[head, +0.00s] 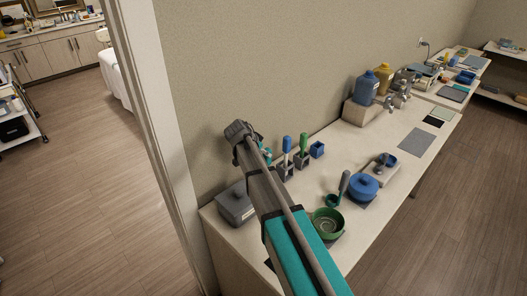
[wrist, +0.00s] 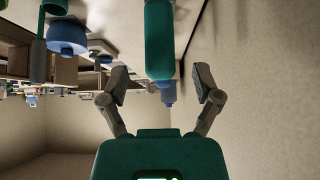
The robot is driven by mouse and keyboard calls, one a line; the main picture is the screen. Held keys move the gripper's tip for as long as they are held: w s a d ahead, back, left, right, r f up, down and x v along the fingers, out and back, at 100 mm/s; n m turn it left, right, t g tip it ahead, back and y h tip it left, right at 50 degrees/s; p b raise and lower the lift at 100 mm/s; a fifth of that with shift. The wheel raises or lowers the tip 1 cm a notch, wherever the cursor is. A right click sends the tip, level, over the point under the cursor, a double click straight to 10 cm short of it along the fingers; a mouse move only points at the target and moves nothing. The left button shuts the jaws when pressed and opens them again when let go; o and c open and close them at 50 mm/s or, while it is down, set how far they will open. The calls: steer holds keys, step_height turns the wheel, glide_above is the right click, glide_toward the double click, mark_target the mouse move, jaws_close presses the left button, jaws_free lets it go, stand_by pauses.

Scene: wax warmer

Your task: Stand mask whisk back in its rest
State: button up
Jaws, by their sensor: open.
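In the wrist view, a teal handle (wrist: 158,40) stands large in front of my gripper (wrist: 160,88), its end between the two spread fingers, and no finger touches it visibly. A bit of teal (head: 267,154) shows beside the arm there. A blue-handled tool (head: 286,145) and a green-handled tool (head: 304,142) stand upright in dark grey square rests on the counter. I cannot tell for sure which tool is the mask whisk.
The counter (head: 322,176) runs along the wall. A grey lidded box (head: 235,204) is at the left end. Blue and yellow jugs stand farther back.

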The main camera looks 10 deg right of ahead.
steer(key=shift+s+a+r+p, duration=0.2)
steer(key=shift+a+r+p, duration=0.1)
steer(key=shift+r+p, duration=0.2)
steer(key=shift+p+v, duration=0.8)
steer(key=shift+v, duration=0.3)
steer(key=shift+s+a+r+p, duration=0.15)
steer(key=shift+a+r+p, duration=0.1)
steer(key=shift+r+p, duration=0.1)
steer(key=shift+f, duration=0.1)
stand_by(0.7)
steer(key=s+d+f+n+g+y+b, duration=0.1)
steer(key=s+f+n+y+b, duration=0.1)
steer(key=s, duration=0.7)
steer(key=s+d+f+n+g+y+b, duration=0.2)
steer(key=s+f+n+b, duration=0.2)
steer(key=s+f, duration=0.3)
steer(key=s+d+f+n+g+y+b, duration=0.1)
steer(key=s+f+n+b, duration=0.3)
steer(key=s, duration=0.7)
steer(key=shift+s+d+f+n+y, duration=0.15)
steer(key=shift+d+f+n+y, duration=0.3)
steer(key=shift+d+n+y, duration=0.2)
